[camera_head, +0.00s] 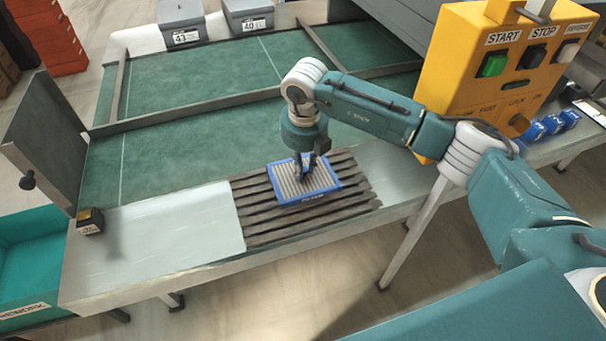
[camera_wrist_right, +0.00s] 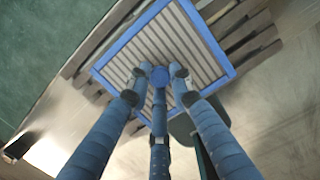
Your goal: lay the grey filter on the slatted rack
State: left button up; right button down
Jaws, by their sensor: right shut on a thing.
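The grey filter (camera_head: 322,176) is a flat panel with grey pleats and a blue frame. It is over the slatted rack (camera_head: 262,226), a set of dark slats on the near side of the metal table. My right gripper (camera_head: 305,173) comes down from above and is shut on the filter. In the right wrist view the gripper (camera_wrist_right: 160,76) has its fingers at the pleats, and the filter (camera_wrist_right: 214,46) lies across the view with slats showing past its edges. I cannot tell whether the filter touches the slats. My left gripper is not in view.
A yellow control box (camera_head: 470,55) stands to the right, near my right arm. Small blue items (camera_head: 540,127) lie beyond it. A green belt (camera_head: 190,165) with metal rails runs behind the rack. A small dark block (camera_head: 90,221) sits at the left; bare metal (camera_head: 170,225) lies between.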

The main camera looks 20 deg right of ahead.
aim_at(304, 180)
notch_tip(304, 180, down, 4)
jog(key=shift+p, duration=0.35)
jog(key=shift+f, duration=0.15)
jog(key=shift+f, duration=0.15)
jog(key=c, duration=1.6)
grip_release()
jog(key=shift+o, duration=0.2)
jog(key=shift+r, duration=0.6)
notch_tip(304, 180, up, 11)
jog(key=s+b, duration=0.1)
jog(key=b, duration=0.1)
jog(key=shift+s+a+b, duration=0.15)
jog(key=shift+s+b, duration=0.1)
jog(key=shift+b, duration=0.05)
